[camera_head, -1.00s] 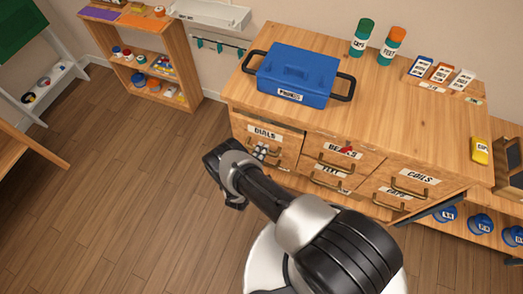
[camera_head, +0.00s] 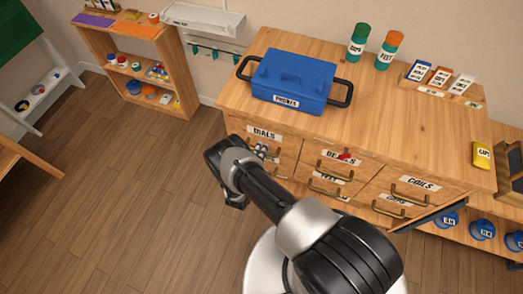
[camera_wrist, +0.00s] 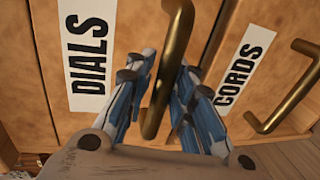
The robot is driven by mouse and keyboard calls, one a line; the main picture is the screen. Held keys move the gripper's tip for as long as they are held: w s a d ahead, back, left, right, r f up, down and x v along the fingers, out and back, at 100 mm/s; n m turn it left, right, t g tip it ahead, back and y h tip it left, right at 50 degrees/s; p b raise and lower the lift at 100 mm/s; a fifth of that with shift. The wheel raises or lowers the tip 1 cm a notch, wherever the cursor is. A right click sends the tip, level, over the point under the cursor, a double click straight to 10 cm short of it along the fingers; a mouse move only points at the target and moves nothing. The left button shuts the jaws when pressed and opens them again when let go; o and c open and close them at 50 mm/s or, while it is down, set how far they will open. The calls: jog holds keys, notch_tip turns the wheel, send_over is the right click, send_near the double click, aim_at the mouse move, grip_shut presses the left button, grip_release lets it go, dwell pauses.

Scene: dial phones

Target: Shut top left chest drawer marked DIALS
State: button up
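The DIALS drawer (camera_head: 286,146) is the top left one in the wooden chest, under the blue box. Its front looks about level with its neighbours; I cannot tell whether a small gap is left. Its white DIALS label (camera_wrist: 85,50) fills the left of the wrist view. The brass handle (camera_wrist: 176,35) of this drawer runs between the fingers of my gripper (camera_wrist: 168,85). The fingers are drawn in close on both sides of the handle and look shut on it. In the head view my gripper (camera_head: 261,152) and wrist cover part of the drawer front.
The CORDS drawer (camera_wrist: 245,65) with its own brass handle (camera_wrist: 290,95) is beside it in the wrist view. A blue box (camera_head: 295,78) stands on the chest top (camera_head: 400,130). Drawers marked BELLS (camera_head: 341,158) and COILS (camera_head: 417,184) lie to the right. Floor at left is clear.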

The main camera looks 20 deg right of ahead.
jog(key=shift+o, duration=1.1)
jog(key=v, duration=1.2)
